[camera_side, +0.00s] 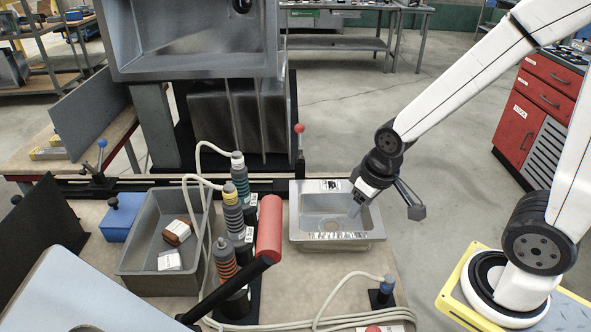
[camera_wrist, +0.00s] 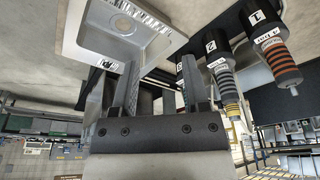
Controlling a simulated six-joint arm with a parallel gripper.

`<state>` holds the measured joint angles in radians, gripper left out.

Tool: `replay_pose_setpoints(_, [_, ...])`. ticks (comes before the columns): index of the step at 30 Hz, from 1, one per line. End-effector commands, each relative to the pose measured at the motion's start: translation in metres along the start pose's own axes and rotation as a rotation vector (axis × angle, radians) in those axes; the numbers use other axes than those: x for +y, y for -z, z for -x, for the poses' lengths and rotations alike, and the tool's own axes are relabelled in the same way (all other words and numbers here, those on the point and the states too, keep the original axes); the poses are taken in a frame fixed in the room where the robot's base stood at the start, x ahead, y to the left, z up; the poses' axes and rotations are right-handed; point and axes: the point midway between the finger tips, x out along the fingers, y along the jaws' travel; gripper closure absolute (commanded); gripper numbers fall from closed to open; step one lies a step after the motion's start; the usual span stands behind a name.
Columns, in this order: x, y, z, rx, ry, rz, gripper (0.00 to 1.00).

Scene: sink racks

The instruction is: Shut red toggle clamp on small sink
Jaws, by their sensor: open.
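The small sink (camera_side: 300,232) is a grey metal basin on the bench, right of centre in the side view. It also shows at the top of the wrist view (camera_wrist: 75,38). A red ball knob (camera_side: 299,128) stands on an upright dark lever behind the sink's back left corner. A thick red handle (camera_side: 269,228) on a black arm shows nearer the camera, left of the sink; I cannot tell which red part is the sink's clamp. My gripper (camera_side: 386,211) is open and empty above the sink's right side. Its spread fingers also show in the wrist view (camera_wrist: 162,65).
Several ringed, labelled tools with pale hoses (camera_side: 233,220) stand left of the sink. A grey bin (camera_side: 137,262) holds small items. A blue-knobbed lever (camera_side: 102,144) is at the back left. A large sink (camera_side: 125,65) rises behind. A cable crosses the front bench.

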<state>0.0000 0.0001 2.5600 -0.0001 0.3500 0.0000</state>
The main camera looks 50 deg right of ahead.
Motion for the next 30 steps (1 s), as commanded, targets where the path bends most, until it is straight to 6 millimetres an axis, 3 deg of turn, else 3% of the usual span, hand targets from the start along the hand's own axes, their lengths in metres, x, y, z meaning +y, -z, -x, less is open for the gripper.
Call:
replay_pose_setpoints(1, [0.000, 0.000, 0.000, 0.000, 0.000, 0.000, 0.41])
replay_pose_setpoints(6, [0.000, 0.001, 0.002, 0.001, 0.000, 0.000, 0.95])
replay_pose_setpoints(7, [0.000, 0.001, 0.002, 0.002, 0.000, 0.000, 1.00])
replay_pose_setpoints(27, [0.000, 0.013, 0.051, 0.003, 0.000, -0.001, 1.00])
replay_pose_setpoints(30, [0.001, 0.019, 0.048, -0.007, 0.015, -0.042, 1.00])
